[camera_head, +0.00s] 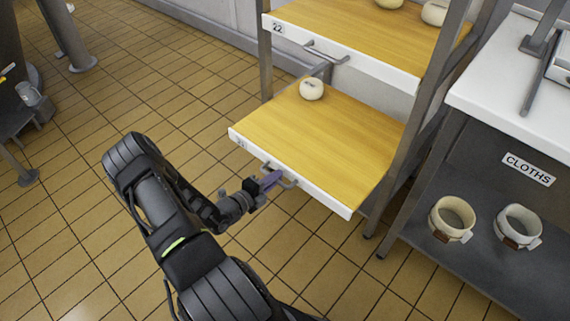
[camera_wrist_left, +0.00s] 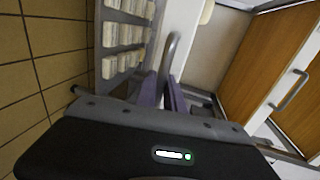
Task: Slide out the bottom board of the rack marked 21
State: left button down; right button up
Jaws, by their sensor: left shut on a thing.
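The bottom board (camera_head: 330,150) has a wooden top and a white front edge with a small mark near its left end that looks like 21. It juts out well in front of the rack's posts. A round pale cheese (camera_head: 311,89) sits near its back left corner. My left gripper (camera_head: 273,179) is shut on the metal bar handle (camera_head: 285,183) on that front edge. In the left wrist view the handle (camera_wrist_left: 172,50) rises between the purple fingers (camera_wrist_left: 164,92). My right gripper is not in view.
The board marked 22 (camera_head: 360,32), with its own handle (camera_head: 325,55), is above and behind. A counter (camera_head: 510,85) labelled CLOTHS stands right, with two round containers (camera_head: 452,218) on its lower shelf. Pale blocks (camera_wrist_left: 124,35) show in the wrist view.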

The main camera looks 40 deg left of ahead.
pick_arm(q)
jog(key=shift+s, duration=0.55)
jog(key=c, duration=1.5)
grip_release()
jog(key=shift+o, duration=0.2)
jog(key=shift+s, duration=0.1)
jog(key=p+v, duration=0.1)
jog(key=v, duration=0.6)
jog(key=shift+s+p, duration=0.3)
